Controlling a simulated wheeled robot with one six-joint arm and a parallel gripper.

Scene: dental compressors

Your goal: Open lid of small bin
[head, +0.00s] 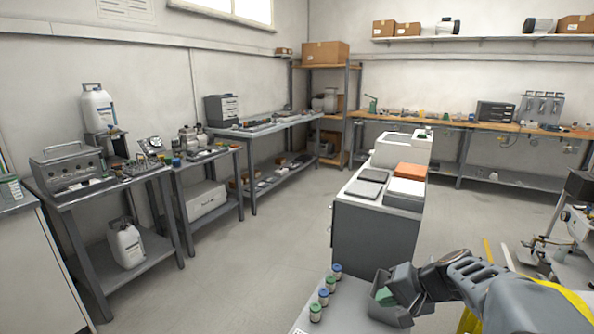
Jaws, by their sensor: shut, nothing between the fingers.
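A small dark grey bin (390,313) sits at the bottom centre, on the near light surface. Its top looks at least partly open, and something green (385,297) shows inside. I cannot make out a separate lid. My gripper (397,287) reaches in from the right and is at the bin's upper right side. Its fingers are small and partly hidden, and look shut with nothing held. I cannot tell whether they touch the bin.
Several small jars with green and blue lids (323,297) stand just left of the bin. A cabinet (375,238) with flat black, orange and white items on top stands behind. Workbenches line the left and back walls. The floor (250,270) at left centre is clear.

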